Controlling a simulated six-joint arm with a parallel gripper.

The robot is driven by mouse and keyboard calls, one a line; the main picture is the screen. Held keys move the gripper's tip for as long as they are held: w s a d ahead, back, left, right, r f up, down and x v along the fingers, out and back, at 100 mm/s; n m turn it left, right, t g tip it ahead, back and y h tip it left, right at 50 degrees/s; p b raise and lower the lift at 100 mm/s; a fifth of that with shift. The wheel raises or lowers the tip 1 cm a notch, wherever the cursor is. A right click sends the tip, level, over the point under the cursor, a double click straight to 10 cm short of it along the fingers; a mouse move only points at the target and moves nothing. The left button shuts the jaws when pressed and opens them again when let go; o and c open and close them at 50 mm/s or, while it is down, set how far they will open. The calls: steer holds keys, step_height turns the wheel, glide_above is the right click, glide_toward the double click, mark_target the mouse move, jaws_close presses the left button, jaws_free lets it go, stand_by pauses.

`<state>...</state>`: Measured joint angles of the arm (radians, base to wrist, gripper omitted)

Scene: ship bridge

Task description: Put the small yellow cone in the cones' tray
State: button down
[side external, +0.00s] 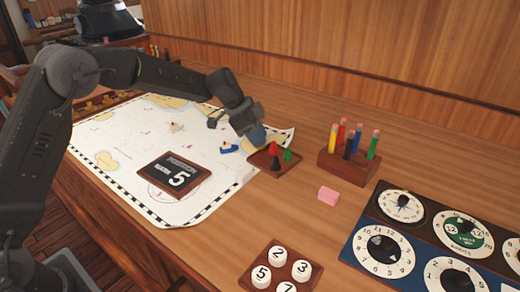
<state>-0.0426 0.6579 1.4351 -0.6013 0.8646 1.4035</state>
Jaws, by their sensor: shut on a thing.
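The cones' tray (262,157) is a small brown wooden tray beside the right edge of the chart. A red cone (273,149), a green cone (287,156) and a black cone (276,164) stand in it. My gripper (257,136) is above the tray's back left side, pointing down. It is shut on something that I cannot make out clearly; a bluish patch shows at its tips. I cannot pick out the small yellow cone in this view.
A wooden rack (335,163) of coloured pens stands to the right. A pink block (328,196) lies in front of it. Dial panels (370,230) fill the lower right.

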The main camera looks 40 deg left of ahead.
mark_target(260, 160)
steer(key=shift+w+d+f, duration=0.1)
steer(key=shift+d+f, duration=0.15)
steer(key=shift+f, duration=1.85)
steer(key=shift+f, duration=0.1)
steer(key=c, duration=1.3)
jaws_free()
steer(key=shift+o, duration=0.2)
steer(key=v, duration=1.2)
